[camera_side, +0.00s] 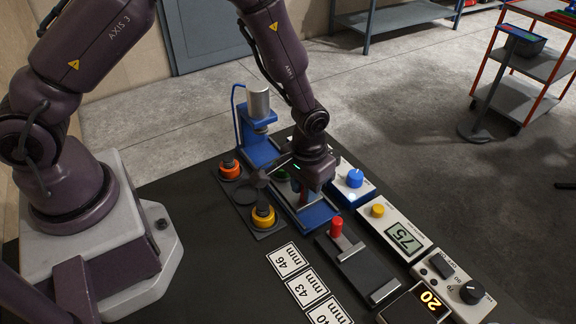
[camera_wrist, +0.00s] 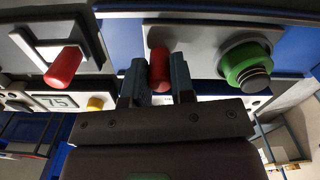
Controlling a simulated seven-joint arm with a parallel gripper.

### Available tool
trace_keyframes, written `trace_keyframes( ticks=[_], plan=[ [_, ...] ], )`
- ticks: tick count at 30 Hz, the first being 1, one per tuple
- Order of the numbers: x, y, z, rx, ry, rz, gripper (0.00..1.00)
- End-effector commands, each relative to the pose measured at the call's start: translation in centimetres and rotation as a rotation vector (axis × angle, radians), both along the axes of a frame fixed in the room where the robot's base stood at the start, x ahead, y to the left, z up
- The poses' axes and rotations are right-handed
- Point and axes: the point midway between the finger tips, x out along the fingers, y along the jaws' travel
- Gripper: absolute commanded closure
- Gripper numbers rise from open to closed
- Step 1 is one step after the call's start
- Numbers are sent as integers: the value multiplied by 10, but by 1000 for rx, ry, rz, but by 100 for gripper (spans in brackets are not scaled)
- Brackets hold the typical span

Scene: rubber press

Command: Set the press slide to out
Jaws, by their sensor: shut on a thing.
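The blue press (camera_side: 257,147) stands at the back of the dark bench, with a silver cylinder on top. A blue-framed slide track (camera_side: 318,217) runs from it toward the front. My gripper (camera_side: 303,196) is low over this track. In the wrist view my gripper (camera_wrist: 156,85) is shut on an upright red handle (camera_wrist: 159,64), one finger on each side. The handle stands on a grey slide plate (camera_wrist: 202,58). A green ring with a dark ribbed piece (camera_wrist: 247,68) sits on the same plate, right of the handle. In the side view my gripper hides most of the plate.
A second red handle (camera_side: 336,228) stands on a grey slide beside the track; it also shows in the wrist view (camera_wrist: 63,67). A blue knob (camera_side: 355,178), a "75" display (camera_side: 404,238) and a "20" display (camera_side: 429,302) line the right. Orange (camera_side: 230,169) and yellow (camera_side: 263,217) rings lie left.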

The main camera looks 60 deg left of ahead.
Motion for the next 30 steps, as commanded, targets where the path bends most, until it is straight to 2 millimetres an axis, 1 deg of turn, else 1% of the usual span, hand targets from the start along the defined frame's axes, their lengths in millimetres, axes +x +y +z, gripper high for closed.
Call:
trace_keyframes(
  ticks=[1, 3, 5, 15, 16, 17, 18, 19, 27, 30],
  plan=[
    [1, -13, 1, -1, -2, -8, 100],
    [1, -23, 1, -1, -3, -5, 100],
    [0, -28, 1, -1, -3, -2, 100],
    [0, -34, 1, -6, -4, -3, 100],
    [0, -34, 1, -6, -4, -3, 72],
    [0, -34, 1, -6, -4, -4, 66],
    [0, -34, 1, -6, -4, -4, 56],
    [0, -34, 1, -6, -4, -3, 52],
    [0, -31, 1, -2, -2, 0, 52],
    [0, -31, 6, -2, -2, 0, 52]
  ],
)
